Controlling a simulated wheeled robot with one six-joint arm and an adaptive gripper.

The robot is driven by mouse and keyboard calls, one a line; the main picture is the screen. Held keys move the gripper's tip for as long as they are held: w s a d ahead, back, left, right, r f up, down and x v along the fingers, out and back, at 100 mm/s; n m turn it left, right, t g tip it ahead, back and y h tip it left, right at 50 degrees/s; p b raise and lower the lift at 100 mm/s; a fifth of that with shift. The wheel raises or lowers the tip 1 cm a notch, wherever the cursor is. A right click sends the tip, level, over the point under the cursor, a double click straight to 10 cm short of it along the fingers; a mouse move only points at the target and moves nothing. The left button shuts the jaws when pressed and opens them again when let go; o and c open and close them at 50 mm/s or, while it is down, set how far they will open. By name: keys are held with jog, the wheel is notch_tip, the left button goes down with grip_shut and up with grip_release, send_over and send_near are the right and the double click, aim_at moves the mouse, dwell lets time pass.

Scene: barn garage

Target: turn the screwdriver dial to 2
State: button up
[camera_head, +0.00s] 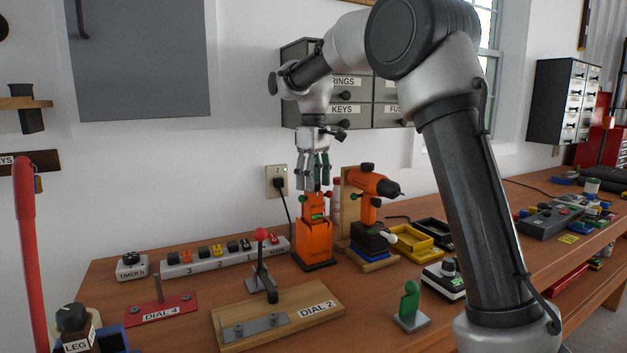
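The orange screwdriver (371,184) stands on the bench against a wooden back board, its dark chuck pointing right. A small black knob sits on its top; no dial number can be read at this size. The block stands in an orange holder (314,242). The fingers look apart, with their tips near the block's top. I cannot tell whether they touch it.
The DIAL 2 board (315,309) lies in front, with a red-tipped lever (262,237) behind it. A power strip (205,259) is left of the holder. Yellow (408,243) and black trays are right of the screwdriver. Labelled drawers (345,105) hang behind my gripper.

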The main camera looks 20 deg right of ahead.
notch_tip(320, 180, up, 12)
dwell(0.6)
